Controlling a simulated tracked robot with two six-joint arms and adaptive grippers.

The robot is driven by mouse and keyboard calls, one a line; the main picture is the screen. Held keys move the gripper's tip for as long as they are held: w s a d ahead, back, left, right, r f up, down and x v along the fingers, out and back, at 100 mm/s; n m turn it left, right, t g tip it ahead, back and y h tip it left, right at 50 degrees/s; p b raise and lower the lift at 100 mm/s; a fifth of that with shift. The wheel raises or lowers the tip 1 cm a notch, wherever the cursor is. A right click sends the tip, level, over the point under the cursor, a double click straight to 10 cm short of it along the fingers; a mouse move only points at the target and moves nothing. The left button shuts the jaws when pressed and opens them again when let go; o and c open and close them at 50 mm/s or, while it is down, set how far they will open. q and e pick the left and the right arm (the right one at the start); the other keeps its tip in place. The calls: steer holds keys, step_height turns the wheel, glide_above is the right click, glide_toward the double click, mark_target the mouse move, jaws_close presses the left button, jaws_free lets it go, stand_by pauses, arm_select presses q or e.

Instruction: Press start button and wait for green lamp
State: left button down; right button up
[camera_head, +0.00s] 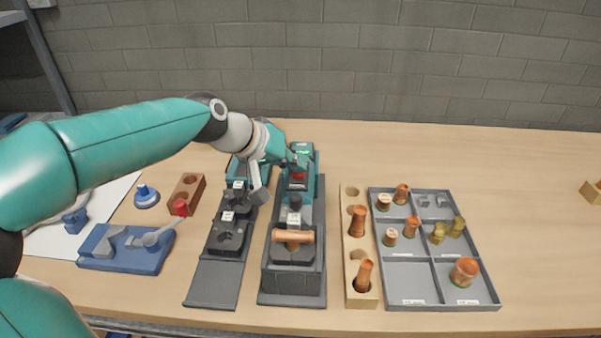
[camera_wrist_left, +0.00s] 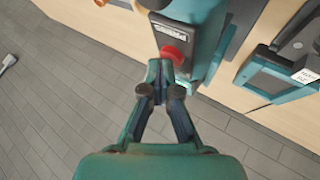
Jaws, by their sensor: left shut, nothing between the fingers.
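A teal machine housing (camera_head: 303,185) stands at the back of the right-hand dark fixture. Its red button (camera_head: 298,174) also shows in the left wrist view (camera_wrist_left: 174,54), beside a small label (camera_wrist_left: 168,33). My left gripper (camera_head: 296,162) is shut and empty, with its fingertips (camera_wrist_left: 160,68) right at the red button. I cannot tell whether they touch it. A small green patch (camera_head: 302,152) shows on top of the housing; I cannot tell whether it is a lit lamp. My right gripper is not in view.
A copper-coloured piece (camera_head: 293,236) lies across the front of the right-hand fixture. Another dark fixture (camera_head: 212,283) stands to its left. A wooden block (camera_head: 360,299) and a grey tray (camera_head: 396,259) with fittings are to the right. The far right of the table is mostly clear.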

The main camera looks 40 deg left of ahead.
mark_target(295, 174)
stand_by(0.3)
arm_select(q)
steer(key=shift+r+p, duration=0.7)
steer(key=shift+r, duration=0.05)
steer(key=shift+r, duration=0.1)
step_height(295, 174, up, 5)
steer(key=p, duration=0.4)
stand_by(0.4)
